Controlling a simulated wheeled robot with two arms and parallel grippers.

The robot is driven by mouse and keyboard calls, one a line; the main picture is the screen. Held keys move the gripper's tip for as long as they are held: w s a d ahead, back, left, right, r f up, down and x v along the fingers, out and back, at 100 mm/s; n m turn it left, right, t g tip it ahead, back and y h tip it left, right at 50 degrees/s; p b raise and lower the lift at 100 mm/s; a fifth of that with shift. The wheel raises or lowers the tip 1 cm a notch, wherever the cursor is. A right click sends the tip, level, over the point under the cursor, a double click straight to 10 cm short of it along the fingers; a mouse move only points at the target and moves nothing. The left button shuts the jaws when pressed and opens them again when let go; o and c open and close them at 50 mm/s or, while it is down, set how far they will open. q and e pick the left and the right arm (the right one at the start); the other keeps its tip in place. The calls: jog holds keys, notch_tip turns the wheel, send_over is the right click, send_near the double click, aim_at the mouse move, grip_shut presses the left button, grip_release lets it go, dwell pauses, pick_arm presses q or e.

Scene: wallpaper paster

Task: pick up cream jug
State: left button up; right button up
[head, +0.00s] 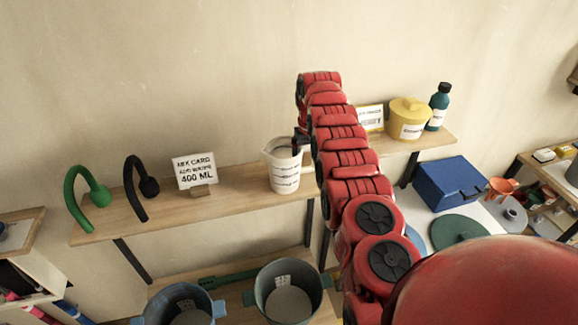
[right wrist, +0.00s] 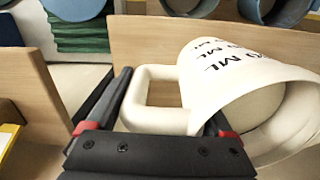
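The cream jug (head: 284,168) stands upright on the wooden wall shelf in the head view, with dark volume marks on its side. My right gripper (head: 301,141) is at its right side, mostly hidden behind my red arm. In the right wrist view, the jug (right wrist: 215,75) fills the right side, its handle (right wrist: 155,73) pointing left. The fingers of my right gripper (right wrist: 165,108) stand wide apart with the handle between them. The right finger is partly hidden by the jug. My left gripper is in neither view.
A sign card (head: 195,171) reading 400 ML stands left of the jug on the shelf (head: 235,190), beyond it a black hook (head: 136,190) and a green hook (head: 80,195). A yellow pot (head: 408,119) and teal bottle (head: 438,105) stand right. A grey bucket (head: 288,300) is below.

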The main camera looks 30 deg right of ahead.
grip_shut()
jog(key=shift+r, duration=0.1)
